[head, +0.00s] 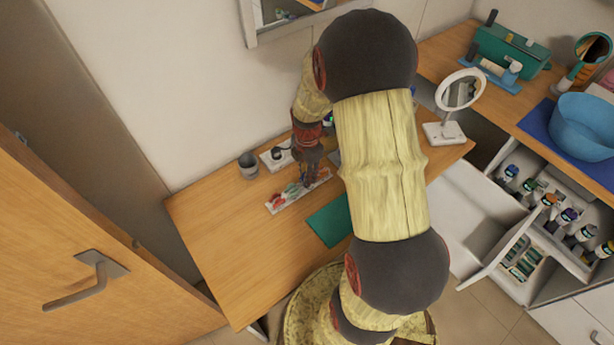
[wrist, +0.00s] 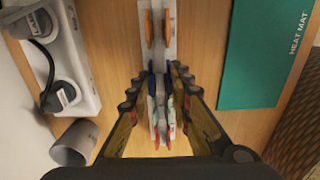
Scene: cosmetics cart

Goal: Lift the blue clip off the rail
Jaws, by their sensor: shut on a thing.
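The white rail (wrist: 158,52) lies on the wooden table, running up the middle of the wrist view; its near end (head: 272,207) shows in the head view. The blue clip (wrist: 151,84) straddles the rail. My gripper (wrist: 160,78) points down at it, with a fingertip against each side, shut on the clip. In the head view my gripper (head: 311,177) hides most of the blue clip. Orange clips (wrist: 148,27) sit further up the rail. A pale green-white clip and a red clip (wrist: 157,140) sit just below the blue one.
A white power strip (wrist: 68,62) with plugs and a grey cup (wrist: 74,143) are left of the rail. A green heat mat (wrist: 255,60) lies to its right. A round mirror (head: 459,92) stands at the table's back right. The table's left front is clear.

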